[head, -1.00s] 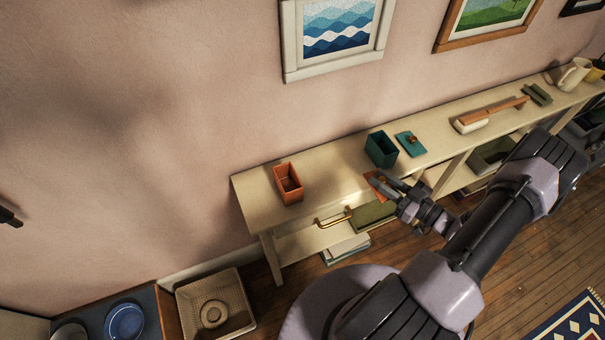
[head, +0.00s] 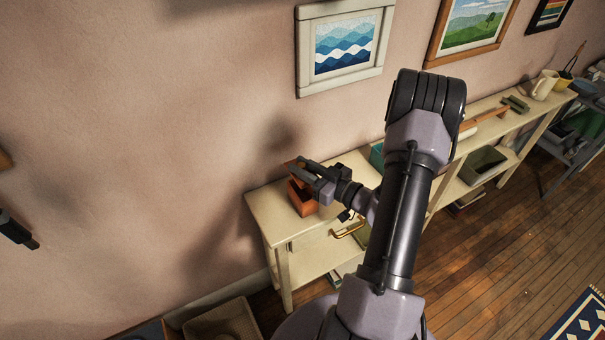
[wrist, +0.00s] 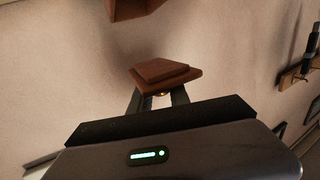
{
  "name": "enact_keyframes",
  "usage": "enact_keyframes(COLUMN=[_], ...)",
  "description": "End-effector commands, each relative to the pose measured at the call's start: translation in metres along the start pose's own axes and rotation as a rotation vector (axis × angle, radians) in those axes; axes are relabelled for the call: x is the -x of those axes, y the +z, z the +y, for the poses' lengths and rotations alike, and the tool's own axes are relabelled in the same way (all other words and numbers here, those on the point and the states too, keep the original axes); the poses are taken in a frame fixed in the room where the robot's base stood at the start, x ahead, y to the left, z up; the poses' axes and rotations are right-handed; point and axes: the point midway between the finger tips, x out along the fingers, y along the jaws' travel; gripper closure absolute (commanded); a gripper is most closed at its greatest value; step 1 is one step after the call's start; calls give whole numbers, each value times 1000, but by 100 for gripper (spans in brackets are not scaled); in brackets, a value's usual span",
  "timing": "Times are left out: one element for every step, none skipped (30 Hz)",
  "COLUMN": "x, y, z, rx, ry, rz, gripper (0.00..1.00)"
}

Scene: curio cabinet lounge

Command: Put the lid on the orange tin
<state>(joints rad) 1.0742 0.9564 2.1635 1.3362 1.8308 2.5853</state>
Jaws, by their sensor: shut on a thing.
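The orange tin (head: 303,203) stands on the left end of the cream shelf unit, partly hidden behind my gripper. An orange-brown block shape, likely the tin (wrist: 135,8), shows at the top edge of the wrist view, apart from the lid. How well lid and tin line up cannot be told.
The cream shelf unit (head: 268,215) runs along the wall. A teal box (head: 376,156) stands on it, largely hidden by my arm. A brass handle (head: 348,229) sticks out at the front. A wicker basket (head: 225,322) is on the floor at lower left.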

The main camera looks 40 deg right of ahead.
Motion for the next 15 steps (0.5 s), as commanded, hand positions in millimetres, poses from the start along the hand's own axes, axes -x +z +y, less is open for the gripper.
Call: enact_keyframes(x=[0,0,0,0,0,0,0,0,0,0,0,-1,-1,-1,-1], y=[0,0,0,0,0,-1,-2,-3,-4,6,13,20,24,28,34], z=[0,0,0,0,0,0,0,0,0,0,0,0,0,-1,-1], rx=[0,0,0,0,0,-1,-2,-2,-1,-1,-1,-2,-1,-2,-1], ry=[0,-1,-1,-1,-1,-1,-1,-1,-1,-1,-1,-1,-2,-2,-2], rz=[0,0,0,0,0,0,0,-1,-1,0,-1,-1,-1,-1,-1], gripper=[100,100,100,100,100,100,100,100,100,100,100,100,100,100,100])
